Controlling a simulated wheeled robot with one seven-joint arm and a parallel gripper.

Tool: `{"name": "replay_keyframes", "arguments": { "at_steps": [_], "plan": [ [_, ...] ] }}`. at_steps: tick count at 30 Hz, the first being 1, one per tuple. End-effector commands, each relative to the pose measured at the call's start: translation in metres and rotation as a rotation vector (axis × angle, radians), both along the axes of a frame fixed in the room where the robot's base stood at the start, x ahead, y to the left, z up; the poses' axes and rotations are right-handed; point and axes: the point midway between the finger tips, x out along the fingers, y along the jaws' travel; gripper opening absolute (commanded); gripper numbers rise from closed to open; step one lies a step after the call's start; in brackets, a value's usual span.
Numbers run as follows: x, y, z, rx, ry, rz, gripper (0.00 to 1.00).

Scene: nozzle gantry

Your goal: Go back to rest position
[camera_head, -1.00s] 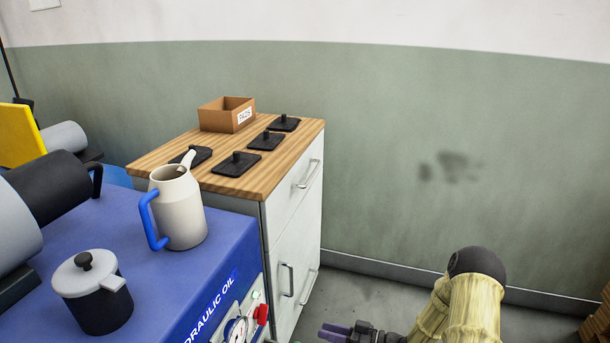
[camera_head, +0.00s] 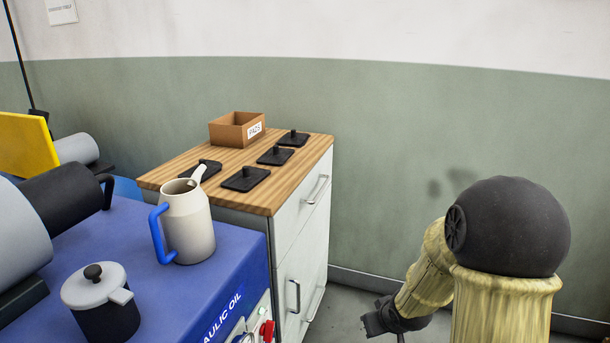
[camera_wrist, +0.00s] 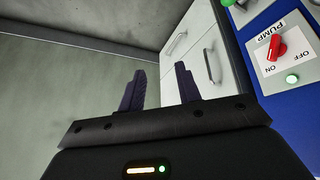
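My gripper (camera_wrist: 158,90) shows in the wrist view with its two dark purple fingers apart and nothing between them. It is over open floor, near the front of the white drawer cabinet (camera_wrist: 198,48). In the head view my arm stands at the lower right, with its wrist end low beside the cabinet (camera_head: 303,262); the fingertips are not visible there.
A blue hydraulic oil unit (camera_head: 235,250) carries a cream jug (camera_head: 188,228) and a black pot with a grey lid (camera_head: 105,310). A red pump switch (camera_wrist: 277,47) points toward ON/OFF markings.

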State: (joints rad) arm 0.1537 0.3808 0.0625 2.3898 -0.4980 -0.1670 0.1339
Motion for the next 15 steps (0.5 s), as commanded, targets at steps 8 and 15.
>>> {"name": "replay_keyframes", "arguments": {
  "at_steps": [8,15],
  "plan": [
    [-0.078,0.004,0.039,-0.016,0.161,-0.173,0.34],
    [-0.131,0.019,0.054,0.035,0.273,-0.252,0.34]
  ]
}}
